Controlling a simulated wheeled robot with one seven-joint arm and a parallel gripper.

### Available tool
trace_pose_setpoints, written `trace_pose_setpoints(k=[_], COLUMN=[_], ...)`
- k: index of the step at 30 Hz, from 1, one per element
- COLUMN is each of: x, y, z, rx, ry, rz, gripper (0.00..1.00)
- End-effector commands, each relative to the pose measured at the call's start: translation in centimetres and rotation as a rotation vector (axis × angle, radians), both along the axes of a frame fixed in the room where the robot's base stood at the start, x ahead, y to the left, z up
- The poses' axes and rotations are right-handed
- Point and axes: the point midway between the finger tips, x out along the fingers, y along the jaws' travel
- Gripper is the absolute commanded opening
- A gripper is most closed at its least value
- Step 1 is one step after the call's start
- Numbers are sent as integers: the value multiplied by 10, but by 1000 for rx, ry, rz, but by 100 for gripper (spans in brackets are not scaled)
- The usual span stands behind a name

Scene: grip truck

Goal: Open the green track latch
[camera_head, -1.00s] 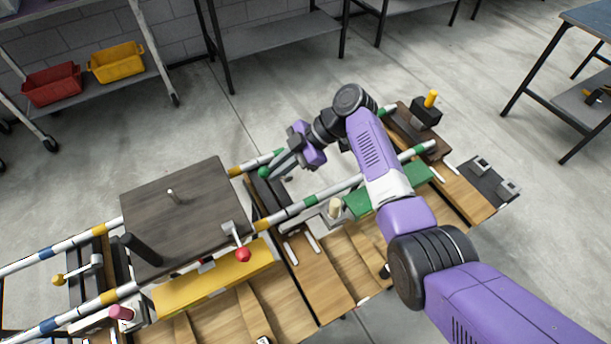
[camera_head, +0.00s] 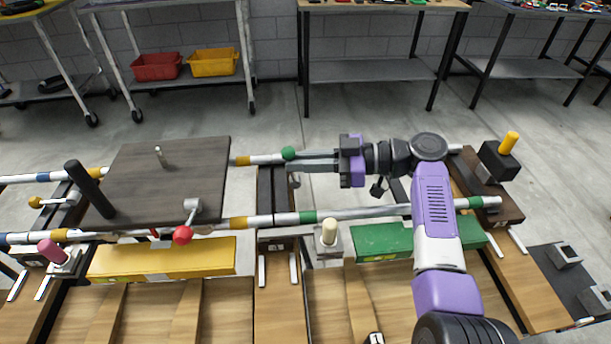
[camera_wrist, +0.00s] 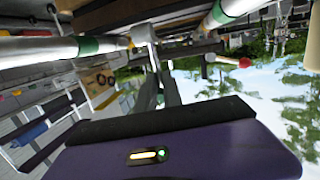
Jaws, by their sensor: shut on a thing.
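The green ball knob (camera_head: 288,152) of the track latch is at the far rail, right of the dark board. My gripper (camera_head: 295,162) reaches in from the right, its fingers lying along the far rail. It is shut on the green knob at its fingertips. In the wrist view the fingers (camera_wrist: 156,88) point away beside a rail with a green band (camera_wrist: 89,45).
The dark board (camera_head: 160,190) with a black post stands left of my gripper. The red knob (camera_head: 182,235) is at its front edge. The near rail (camera_head: 345,213) runs below my arm. A cream knob (camera_head: 329,232), yellow block (camera_head: 165,258) and green block (camera_head: 382,241) are in front.

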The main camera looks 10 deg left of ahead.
Motion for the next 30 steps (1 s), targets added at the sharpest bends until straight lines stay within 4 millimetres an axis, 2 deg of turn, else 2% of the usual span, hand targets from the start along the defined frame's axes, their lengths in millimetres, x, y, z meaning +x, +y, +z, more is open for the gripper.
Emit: trace_pose_setpoints(k=[22, 23, 25, 26, 30], x=[1, 1, 1, 1, 2], y=[0, 0, 0, 0, -1], z=[4, 4, 4, 4, 3], rx=[66, 66, 66, 66, 64], ry=[15, 14, 14, 14, 16], rz=[3, 4, 3, 3, 0], gripper=[0, 16, 30, 33, 33])
